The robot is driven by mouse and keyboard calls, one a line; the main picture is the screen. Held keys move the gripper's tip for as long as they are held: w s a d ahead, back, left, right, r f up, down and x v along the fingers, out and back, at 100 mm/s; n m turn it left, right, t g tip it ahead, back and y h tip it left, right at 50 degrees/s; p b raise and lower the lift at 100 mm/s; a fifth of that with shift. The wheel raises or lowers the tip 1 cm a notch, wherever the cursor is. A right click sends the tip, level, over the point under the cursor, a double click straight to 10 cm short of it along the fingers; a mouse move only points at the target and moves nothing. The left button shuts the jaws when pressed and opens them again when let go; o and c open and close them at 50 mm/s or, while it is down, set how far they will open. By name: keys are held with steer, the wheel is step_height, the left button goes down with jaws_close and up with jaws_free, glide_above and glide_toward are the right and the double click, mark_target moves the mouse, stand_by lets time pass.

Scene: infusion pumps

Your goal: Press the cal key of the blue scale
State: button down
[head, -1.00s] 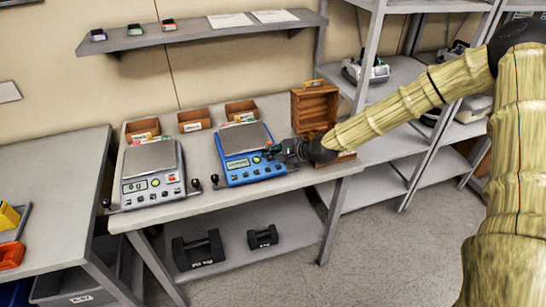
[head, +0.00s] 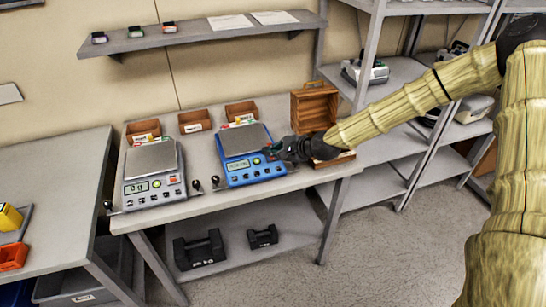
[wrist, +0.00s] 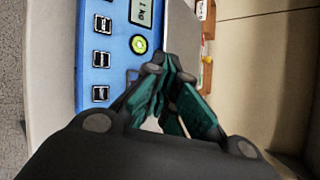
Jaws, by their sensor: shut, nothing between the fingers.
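The blue scale (head: 243,153) stands on the table in the head view, with a grey pan on top and a display and keys on its front. My gripper (head: 274,151) is shut and empty at the right side of the scale's front panel. In the wrist view the blue scale (wrist: 112,12) shows several dark keys (wrist: 101,58), a green round button (wrist: 138,44) and part of the display. My gripper's fingertips (wrist: 168,68) are together over the panel's edge near the pan. The fingers hide part of the panel, and I cannot read the key labels.
A grey scale (head: 153,172) stands to the left on the same table. Small wooden bins (head: 195,121) line the back, and a wooden box (head: 314,107) stands behind my gripper. Black weights (head: 199,249) lie on the lower shelf.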

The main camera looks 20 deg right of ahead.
mark_target(273, 167)
steer(key=r+p, duration=0.1)
steer(key=r, duration=0.1)
steer(key=s+r+p, duration=0.1)
steer(key=shift+r, duration=0.4)
steer(key=shift+d, duration=0.1)
stand_by(0.5)
